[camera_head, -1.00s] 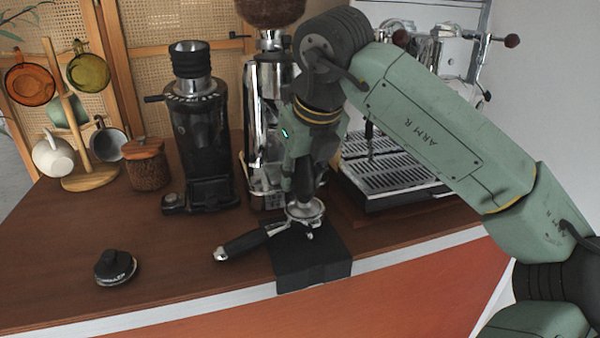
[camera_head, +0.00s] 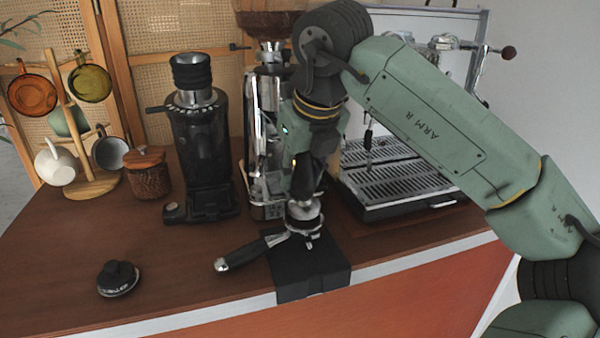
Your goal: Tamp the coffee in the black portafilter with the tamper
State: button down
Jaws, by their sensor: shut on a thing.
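The black portafilter (camera_head: 240,255) rests on the black tamping mat (camera_head: 312,276) near the counter's front edge. Its dark handle with a silver end points left, and its metal basket sits at the mat's back half. My gripper (camera_head: 305,188) points down over the basket and is shut on the tamper (camera_head: 303,209). The tamper's silver base is upright, right at the basket's rim. I cannot tell whether it is inside the basket or just above it. The coffee in the basket is hidden.
A round black tool (camera_head: 118,279) lies at the counter's left front. A black grinder (camera_head: 200,145), a chrome grinder (camera_head: 266,135) and the espresso machine's drip tray (camera_head: 395,180) stand behind. A wooden-lidded jar (camera_head: 147,173) and a mug rack (camera_head: 92,186) are left. The front-left counter is mostly clear.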

jog(key=shift+r, duration=0.15)
notch_tip(320, 180, up, 5)
jog(key=p, duration=0.3)
jog(key=shift+p, duration=0.35)
